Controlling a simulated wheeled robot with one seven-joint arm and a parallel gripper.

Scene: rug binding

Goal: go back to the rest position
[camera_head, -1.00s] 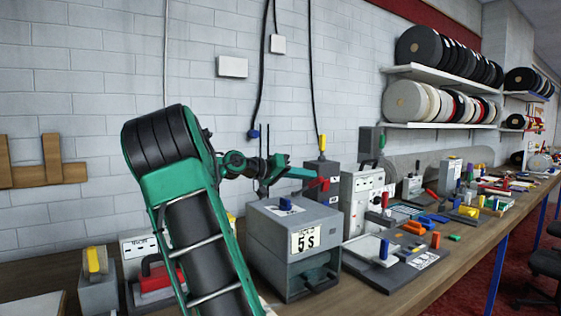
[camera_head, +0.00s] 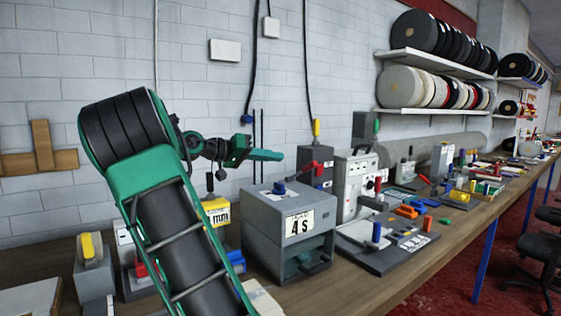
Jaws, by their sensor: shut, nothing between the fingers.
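My arm rises from the bottom of the view, green and black, and bends at a thick black joint at the left. My gripper (camera_head: 268,155) extends to the right from the wrist, level above the grey box machine. It is shut and empty, with clear air between it and the box. The grey box machine (camera_head: 262,233) stands on the bench with a "4 S" label on its front and a blue knob on top.
The long wooden bench (camera_head: 345,290) runs to the right along the brick wall. A grey plate with a blue post (camera_head: 376,232), a white control unit (camera_head: 354,185) and several small coloured blocks stand on it. Shelves of rolls (camera_head: 432,112) hang above. A yellow box (camera_head: 216,211) is beside my arm.

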